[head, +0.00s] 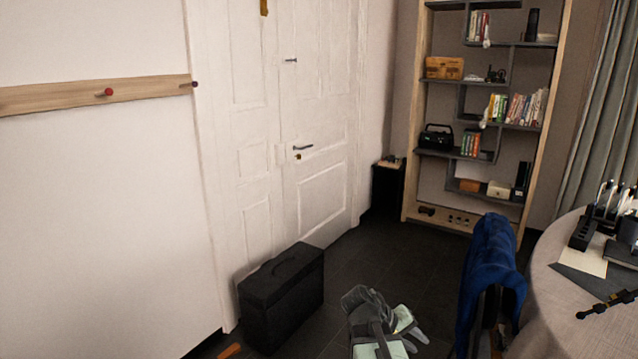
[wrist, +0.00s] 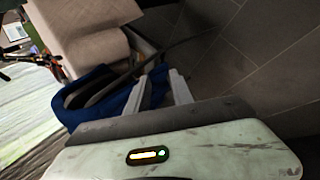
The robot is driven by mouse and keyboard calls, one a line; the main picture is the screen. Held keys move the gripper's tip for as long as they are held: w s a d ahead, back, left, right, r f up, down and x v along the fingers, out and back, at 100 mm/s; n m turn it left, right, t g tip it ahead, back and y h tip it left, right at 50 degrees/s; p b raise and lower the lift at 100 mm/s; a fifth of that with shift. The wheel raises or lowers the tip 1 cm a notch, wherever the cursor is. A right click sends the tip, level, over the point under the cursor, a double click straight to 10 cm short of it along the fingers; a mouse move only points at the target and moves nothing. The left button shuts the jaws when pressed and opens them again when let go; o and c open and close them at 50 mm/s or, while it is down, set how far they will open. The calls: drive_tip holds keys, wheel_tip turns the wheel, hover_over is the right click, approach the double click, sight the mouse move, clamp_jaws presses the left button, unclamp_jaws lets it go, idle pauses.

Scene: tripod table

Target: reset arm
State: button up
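My gripper (wrist: 160,84) shows in the wrist view with its two grey fingers apart and nothing held between them. Dark floor and part of a blue padded chair lie beyond the fingers. In the head view my pale green and grey arm (head: 372,330) is low at the bottom centre, over the dark floor. It is to the right of a black case and left of the blue chair. The lower part of the arm is cut off by the picture's edge.
The blue chair (head: 490,262) stands close right of my arm, beside a round cloth-covered table (head: 555,290) with papers and dark items. A black case (head: 282,298) stands left on the floor. A shelf (head: 410,150) and white door (head: 320,130) are behind. Floor between is clear.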

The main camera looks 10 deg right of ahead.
drive_tip(key=a+f+n+y, duration=0.1)
drive_tip(key=a+f+y, duration=0.25)
drive_tip(key=a, duration=0.75)
drive_tip(key=a+f+y, duration=0.3)
drive_tip(key=a+y, duration=0.2)
drive_tip(key=a, duration=0.6)
wheel_tip(320, 180, up, 24)
drive_tip(key=a+p, duration=0.2)
drive_tip(key=p, duration=2.2)
drive_tip(key=shift+s+f, duration=0.2)
drive_tip(key=shift+s, duration=0.2)
drive_tip(key=shift+f+y, duration=0.1)
drive_tip(key=shift+y, duration=0.15)
